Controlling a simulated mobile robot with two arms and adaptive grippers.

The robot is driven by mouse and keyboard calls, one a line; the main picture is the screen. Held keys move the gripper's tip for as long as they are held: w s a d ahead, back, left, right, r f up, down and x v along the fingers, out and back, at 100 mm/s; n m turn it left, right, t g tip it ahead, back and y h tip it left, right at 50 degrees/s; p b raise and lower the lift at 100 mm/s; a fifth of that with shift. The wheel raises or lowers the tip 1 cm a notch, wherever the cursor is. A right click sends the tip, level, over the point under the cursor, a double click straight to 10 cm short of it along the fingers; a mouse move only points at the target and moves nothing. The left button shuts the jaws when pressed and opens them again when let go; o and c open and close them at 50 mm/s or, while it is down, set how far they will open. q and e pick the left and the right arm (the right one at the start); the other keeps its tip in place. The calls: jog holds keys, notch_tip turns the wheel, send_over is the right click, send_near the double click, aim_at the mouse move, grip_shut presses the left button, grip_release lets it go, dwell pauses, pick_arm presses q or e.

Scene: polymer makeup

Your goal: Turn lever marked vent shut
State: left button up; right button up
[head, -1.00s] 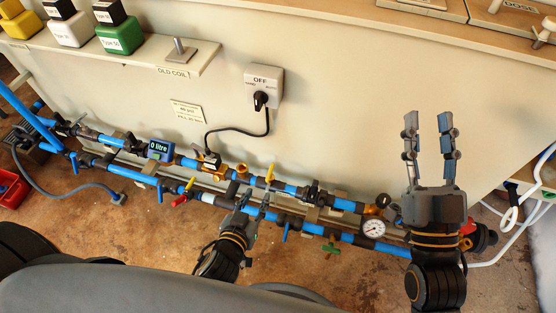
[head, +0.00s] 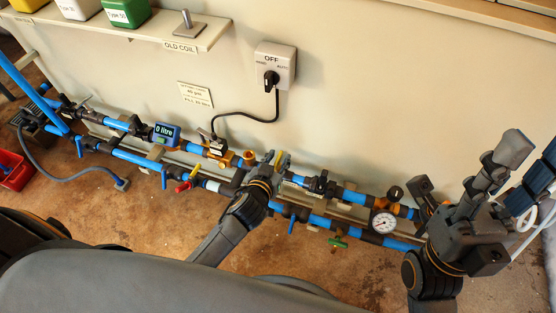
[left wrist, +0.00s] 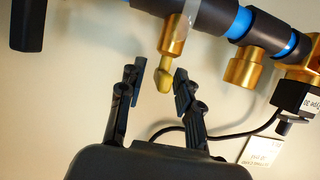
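A yellow lever on a brass fitting of the upper blue pipe shows in the left wrist view (left wrist: 165,77). Its edge also shows in the head view (head: 285,160) beside my left gripper. My left gripper (head: 270,163) is at the upper pipe; in the left wrist view (left wrist: 160,88) its fingers are apart, one on each side of the lever tip, with gaps. Another yellow lever (head: 195,172) and a red lever (head: 183,187) sit on the lower pipe to the left. I cannot read a vent marking. My right gripper (head: 522,165) is open and empty at the right.
A dial gauge (head: 383,222) and a green-handled valve (head: 338,242) lie to the right along the pipes. A blue flow meter (head: 166,134) reads 0 litre. An OFF switch box (head: 275,65) is on the wall above. A black cable runs down from it.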

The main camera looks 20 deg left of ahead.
pick_arm(q)
jog(key=shift+w, duration=0.2)
grip_shut()
dwell(0.3)
